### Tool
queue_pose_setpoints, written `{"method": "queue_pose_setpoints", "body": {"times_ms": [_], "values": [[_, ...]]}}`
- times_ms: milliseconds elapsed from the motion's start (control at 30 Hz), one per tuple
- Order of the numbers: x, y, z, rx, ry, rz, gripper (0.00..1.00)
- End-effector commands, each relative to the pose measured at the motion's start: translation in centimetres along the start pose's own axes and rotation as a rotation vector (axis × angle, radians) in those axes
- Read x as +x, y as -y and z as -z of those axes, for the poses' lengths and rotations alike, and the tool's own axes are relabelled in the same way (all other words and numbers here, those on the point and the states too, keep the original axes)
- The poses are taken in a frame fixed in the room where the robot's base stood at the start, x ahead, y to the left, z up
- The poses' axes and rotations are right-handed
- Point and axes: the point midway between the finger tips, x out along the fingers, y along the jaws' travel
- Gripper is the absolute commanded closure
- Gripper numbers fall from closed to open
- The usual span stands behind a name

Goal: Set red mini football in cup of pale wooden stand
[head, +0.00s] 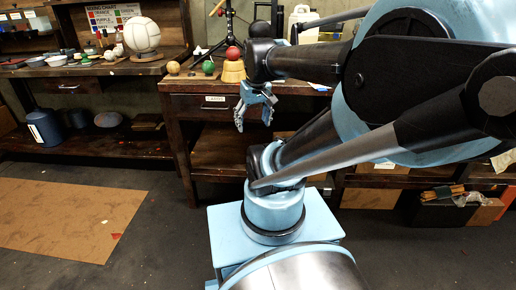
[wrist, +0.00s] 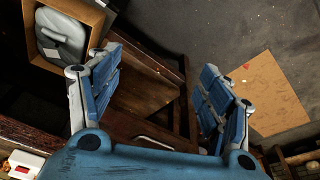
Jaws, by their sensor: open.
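The red mini football (head: 233,53) is at the top of the pale wooden stand (head: 233,72) on the workbench in the head view. It appears to rest on the stand's top; the cup itself is too small to make out. My gripper (head: 255,120) hangs fingers down in front of the bench's front edge, below and slightly right of the stand. In the wrist view my gripper (wrist: 162,65) is open, with nothing between its fingers. Neither ball nor stand shows in the wrist view.
A green ball (head: 208,66) and a tan ball (head: 173,67) sit left of the stand on the workbench (head: 190,84). A black tripod stands behind. A white volleyball (head: 141,35) is on the left bench. The floor in front is clear, with a brown board (head: 70,212).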

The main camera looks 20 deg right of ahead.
Motion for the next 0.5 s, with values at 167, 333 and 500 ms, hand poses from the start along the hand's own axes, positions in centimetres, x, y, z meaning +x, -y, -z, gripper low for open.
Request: {"method": "queue_pose_setpoints", "body": {"times_ms": [167, 333, 500], "values": [[4.0, 0.6, -5.4, 0.081, 0.028, -0.012, 0.28], [5.6, 0.5, -7.6, 0.12, 0.04, -0.019, 0.28], [5.8, 0.6, -7.8, 0.125, 0.042, -0.019, 0.28]]}}
